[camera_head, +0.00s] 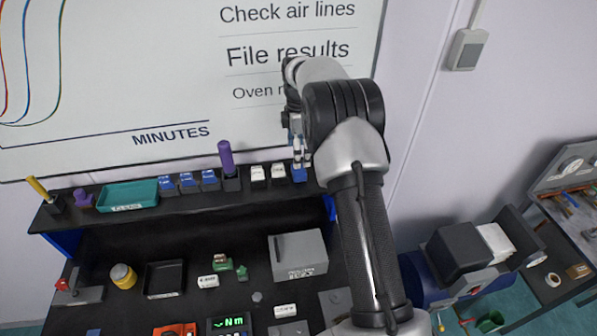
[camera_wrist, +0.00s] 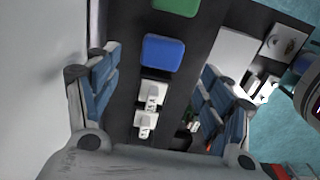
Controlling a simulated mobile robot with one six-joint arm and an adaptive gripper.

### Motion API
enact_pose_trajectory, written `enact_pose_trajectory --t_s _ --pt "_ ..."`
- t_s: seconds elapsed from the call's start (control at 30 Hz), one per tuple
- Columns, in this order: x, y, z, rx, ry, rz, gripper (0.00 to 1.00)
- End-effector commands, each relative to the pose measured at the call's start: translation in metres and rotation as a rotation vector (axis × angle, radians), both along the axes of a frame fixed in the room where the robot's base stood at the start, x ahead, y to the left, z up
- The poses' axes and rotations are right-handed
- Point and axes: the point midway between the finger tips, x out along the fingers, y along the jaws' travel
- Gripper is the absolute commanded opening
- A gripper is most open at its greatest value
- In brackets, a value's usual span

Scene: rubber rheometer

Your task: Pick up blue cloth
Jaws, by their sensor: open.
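The blue cloth (camera_wrist: 163,53) shows in the wrist view as a flat, rounded blue square on the dark shelf. In the head view a small blue patch (camera_head: 299,175) on the shelf, below my gripper, seems to be the same cloth. My gripper (camera_wrist: 158,63) is open and empty, with its blue-padded fingers apart on either side of the view. The cloth appears between and beyond the fingertips. In the head view my gripper (camera_head: 298,150) points down over the shelf, partly hidden by my arm.
Two white labelled blocks (camera_wrist: 148,110) stand beside the cloth, and a green square (camera_wrist: 176,5) lies on its other side. The shelf (camera_head: 130,220) also holds a purple cylinder (camera_head: 228,165), blue blocks (camera_head: 188,181) and a teal tray (camera_head: 130,196). The wall and whiteboard (camera_head: 120,80) rise close behind.

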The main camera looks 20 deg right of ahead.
Motion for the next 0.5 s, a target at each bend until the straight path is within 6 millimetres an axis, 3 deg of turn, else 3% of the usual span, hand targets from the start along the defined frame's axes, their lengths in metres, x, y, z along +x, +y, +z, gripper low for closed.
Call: enact_pose_trajectory --t_s 0.5 --pt "-0.004 0.001 -0.057 0.001 0.004 -0.001 0.73"
